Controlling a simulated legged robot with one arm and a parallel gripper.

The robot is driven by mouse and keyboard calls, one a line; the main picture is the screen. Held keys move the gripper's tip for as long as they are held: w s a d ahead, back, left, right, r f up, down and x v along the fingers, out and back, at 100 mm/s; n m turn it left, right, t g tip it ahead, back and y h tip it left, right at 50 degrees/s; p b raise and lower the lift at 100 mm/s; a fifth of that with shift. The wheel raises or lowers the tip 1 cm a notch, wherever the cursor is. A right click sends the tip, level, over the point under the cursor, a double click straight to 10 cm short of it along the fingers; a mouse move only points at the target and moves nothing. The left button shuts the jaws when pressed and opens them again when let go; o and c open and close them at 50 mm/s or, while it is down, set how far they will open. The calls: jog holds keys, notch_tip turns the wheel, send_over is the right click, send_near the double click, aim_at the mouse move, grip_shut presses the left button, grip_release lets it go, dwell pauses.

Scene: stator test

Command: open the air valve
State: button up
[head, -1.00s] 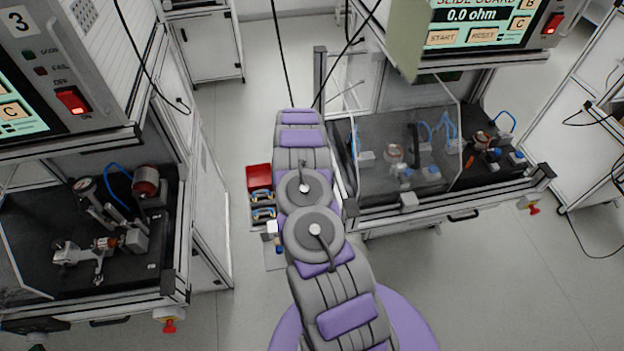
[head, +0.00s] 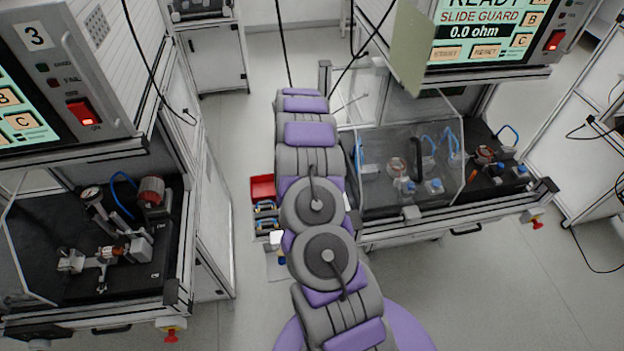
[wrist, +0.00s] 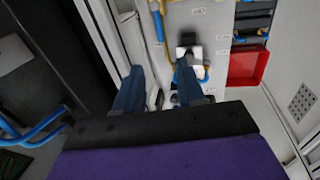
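My gripper (wrist: 158,80) shows in the wrist view with its two blue fingers apart and nothing held between them. Beyond the right fingertip is a black and white fitting (wrist: 189,46) on a pale panel (wrist: 208,18), with a yellow hose beside it and a blue part below it. It may be the air valve, but I cannot tell its handle position. The finger partly covers this area. In the head view, a small white fitting (head: 277,237) shows just left of my arm. My gripper is hidden there behind my arm.
The left workbench (head: 120,285) and the right guarded bench (head: 400,228) flank the aisle. Grey floor (head: 235,130) is open beyond the bin. Black cables hang down ahead.

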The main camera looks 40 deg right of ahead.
jog(key=shift+w+a+r, duration=0.15)
jog(key=shift+a+r, duration=0.05)
jog(key=shift+r, duration=0.85)
jog(key=shift+w+a+r, duration=0.1)
jog(key=shift+a+r, duration=0.05)
jog(key=shift+r, duration=0.9)
jog(key=s+a+r+n+y+b, duration=0.15)
jog(key=s+a+r, duration=0.25)
jog(key=a+r, duration=0.6)
jog(key=s+a+r+n+b, duration=0.15)
jog(key=s+a+r, duration=0.25)
jog(key=a+r, duration=0.55)
jog(key=s+a+n, duration=0.1)
jog(key=s+a, duration=0.4)
jog(key=s, duration=0.4)
jog(key=s+a+r+n+b, duration=0.1)
jog(key=s+a, duration=0.4)
jog(key=s, duration=0.5)
jog(key=s+a+r+n+b, duration=0.1)
jog(key=s+a, duration=0.4)
jog(key=s, duration=0.5)
jog(key=shift+a+g, duration=0.2)
jog(key=shift+g, duration=0.1)
